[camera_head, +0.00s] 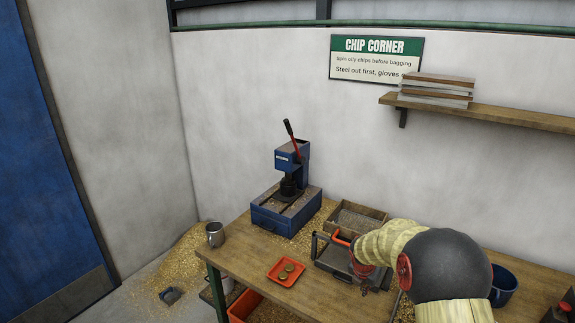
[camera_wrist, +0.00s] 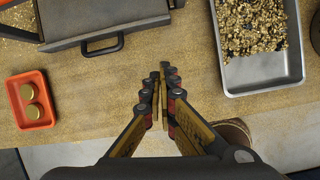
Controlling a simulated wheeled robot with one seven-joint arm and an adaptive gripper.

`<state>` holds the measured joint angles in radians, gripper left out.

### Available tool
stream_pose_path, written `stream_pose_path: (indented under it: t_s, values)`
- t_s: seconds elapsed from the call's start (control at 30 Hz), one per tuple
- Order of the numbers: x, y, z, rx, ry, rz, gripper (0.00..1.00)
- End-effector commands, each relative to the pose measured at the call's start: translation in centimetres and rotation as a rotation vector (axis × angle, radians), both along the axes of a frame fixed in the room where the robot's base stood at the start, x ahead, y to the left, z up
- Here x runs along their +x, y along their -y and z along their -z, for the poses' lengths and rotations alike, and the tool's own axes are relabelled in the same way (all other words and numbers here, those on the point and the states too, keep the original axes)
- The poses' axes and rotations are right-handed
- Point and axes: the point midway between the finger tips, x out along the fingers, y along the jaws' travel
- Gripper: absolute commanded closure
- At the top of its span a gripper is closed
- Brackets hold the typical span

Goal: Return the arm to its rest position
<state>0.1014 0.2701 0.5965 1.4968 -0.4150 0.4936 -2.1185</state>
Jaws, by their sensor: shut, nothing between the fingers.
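My gripper (camera_wrist: 162,100) is shut and empty in the wrist view. Its fingertips meet above the wooden bench (camera_wrist: 120,95), between a dark handled box and a metal tray. In the head view my arm reaches in from the lower right, over the bench (camera_head: 225,258). The gripper itself is mostly hidden or too small to make out there.
A blue press (camera_head: 287,210) stands on the bench. An orange tray (camera_head: 287,271) holds brass discs; it also shows in the wrist view (camera_wrist: 40,122). The dark box (camera_wrist: 75,38) and chip-filled metal tray (camera_wrist: 262,90) lie close by. A wall shelf (camera_head: 500,113) is above.

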Motion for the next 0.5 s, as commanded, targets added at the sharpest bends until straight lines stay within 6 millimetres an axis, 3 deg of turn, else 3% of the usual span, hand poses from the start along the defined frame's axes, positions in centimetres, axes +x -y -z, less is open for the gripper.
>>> stream_pose_path:
  t_s: [0.07,0.2,0.27,0.37,0.5]
  values:
    - [-0.7,0.0,0.3,0.043,0.012,0.148,1.0]
    - [-4.7,-0.5,2.2,0.133,-0.008,0.503,1.0]
    - [-6.5,-0.7,2.1,0.165,-0.009,0.663,1.0]
    - [-9.6,-1.4,0.7,0.215,0.008,0.929,1.0]
    - [-14.0,-2.7,-2.8,0.283,0.055,1.301,1.0]
